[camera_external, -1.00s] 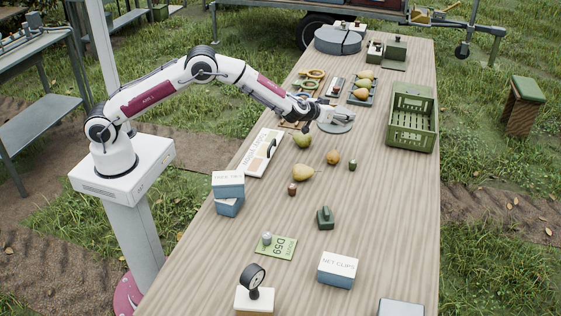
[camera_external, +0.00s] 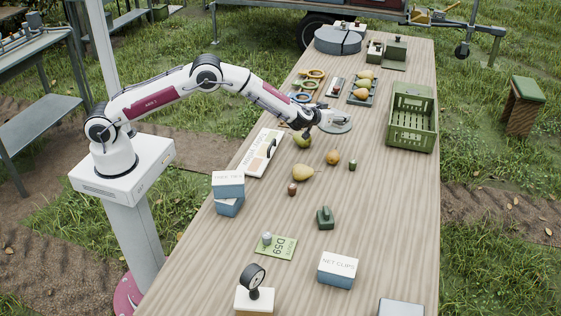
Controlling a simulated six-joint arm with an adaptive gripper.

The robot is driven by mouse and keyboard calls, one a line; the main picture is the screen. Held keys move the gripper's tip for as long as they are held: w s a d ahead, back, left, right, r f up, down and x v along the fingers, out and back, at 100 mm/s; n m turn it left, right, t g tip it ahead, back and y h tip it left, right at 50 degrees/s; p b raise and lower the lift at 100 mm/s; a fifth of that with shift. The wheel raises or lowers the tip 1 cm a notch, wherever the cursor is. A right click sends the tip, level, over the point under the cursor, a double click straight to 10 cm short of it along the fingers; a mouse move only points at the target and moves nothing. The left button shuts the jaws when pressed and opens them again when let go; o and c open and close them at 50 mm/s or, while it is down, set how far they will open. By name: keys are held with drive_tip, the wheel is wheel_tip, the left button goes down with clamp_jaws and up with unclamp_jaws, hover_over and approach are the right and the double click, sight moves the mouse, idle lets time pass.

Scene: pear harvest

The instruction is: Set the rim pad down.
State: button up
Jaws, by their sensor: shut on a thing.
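A green crate (camera_external: 412,142) stands to the right of my gripper. Behind are a tray of pears (camera_external: 361,85) and several ring-shaped things (camera_external: 308,84). A white board (camera_external: 259,158) lies left. Nearer lie a yellow pear (camera_external: 303,173) and a brownish fruit (camera_external: 333,157).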

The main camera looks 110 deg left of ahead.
drive_tip(key=shift+f, duration=0.1)
drive_tip(key=shift+f, duration=3.05)
drive_tip(key=shift+f, duration=1.85)
drive_tip(key=shift+f, duration=0.15)
drive_tip(key=o, duration=1.2)
drive_tip(key=shift+o, duration=0.2)
drive_tip(key=shift+v, duration=6.1)
drive_tip(key=shift+w, duration=0.1)
